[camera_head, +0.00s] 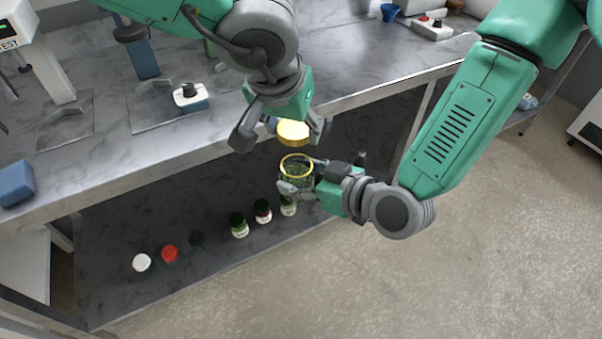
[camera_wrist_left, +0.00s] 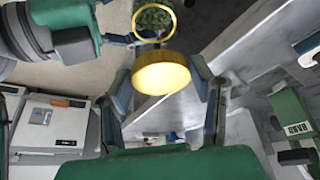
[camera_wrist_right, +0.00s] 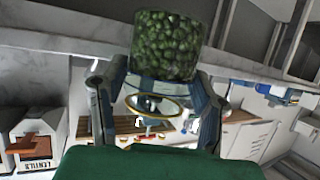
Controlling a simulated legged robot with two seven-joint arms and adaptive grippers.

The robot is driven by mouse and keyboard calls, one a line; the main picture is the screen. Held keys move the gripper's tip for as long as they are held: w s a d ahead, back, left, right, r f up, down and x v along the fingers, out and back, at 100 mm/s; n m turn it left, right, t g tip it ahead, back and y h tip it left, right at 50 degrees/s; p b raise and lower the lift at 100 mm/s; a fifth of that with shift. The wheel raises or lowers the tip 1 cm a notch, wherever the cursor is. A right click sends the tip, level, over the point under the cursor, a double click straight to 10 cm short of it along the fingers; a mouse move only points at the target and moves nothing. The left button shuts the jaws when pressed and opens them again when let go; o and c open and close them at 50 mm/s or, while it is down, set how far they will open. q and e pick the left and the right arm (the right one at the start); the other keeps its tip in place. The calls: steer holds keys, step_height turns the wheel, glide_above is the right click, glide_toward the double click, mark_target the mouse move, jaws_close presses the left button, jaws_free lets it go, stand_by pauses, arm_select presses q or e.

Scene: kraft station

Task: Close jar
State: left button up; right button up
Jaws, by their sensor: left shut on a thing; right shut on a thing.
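A round yellow lid (camera_head: 293,131) is held between the fingers of my left gripper (camera_head: 281,134), which is shut on it. The lid fills the middle of the left wrist view (camera_wrist_left: 161,74). A clear jar (camera_head: 296,173) full of green round pieces has a yellow ring at its mouth. My right gripper (camera_head: 304,180) is shut on the jar from the right side. In the right wrist view the jar (camera_wrist_right: 167,45) shows between the fingers, its mouth ring lower in the picture. The lid is just above the jar mouth, apart from it, with the mouth uncovered.
The marble counter (camera_head: 330,75) edge runs close behind both grippers. On the lower shelf (camera_head: 130,225) stand several small jars or lids, including a white one (camera_head: 142,262), a red one (camera_head: 170,253) and a green-topped jar (camera_head: 239,225). Open floor (camera_head: 420,290) lies at the front right.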

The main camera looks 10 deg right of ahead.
mark_target(290, 155)
arm_select(q)
steer(key=shift+f, duration=1.95)
steer(key=shift+s+d, duration=0.1)
steer(key=shift+f, duration=0.8)
steer(key=shift+f, duration=0.55)
steer(key=m, duration=0.1)
steer(key=m+g+h, duration=0.1)
steer(key=m, duration=0.3)
steer(key=shift+w+h, duration=0.25)
steer(key=shift+h, duration=0.05)
steer(key=m+g, duration=0.1)
steer(key=m, duration=0.2)
steer(key=shift+s+f, duration=0.1)
steer(key=shift+s, duration=0.05)
steer(key=shift+w+a+m+g, duration=0.3)
steer(key=shift+a+m+g, duration=0.1)
steer(key=shift+m, duration=0.5)
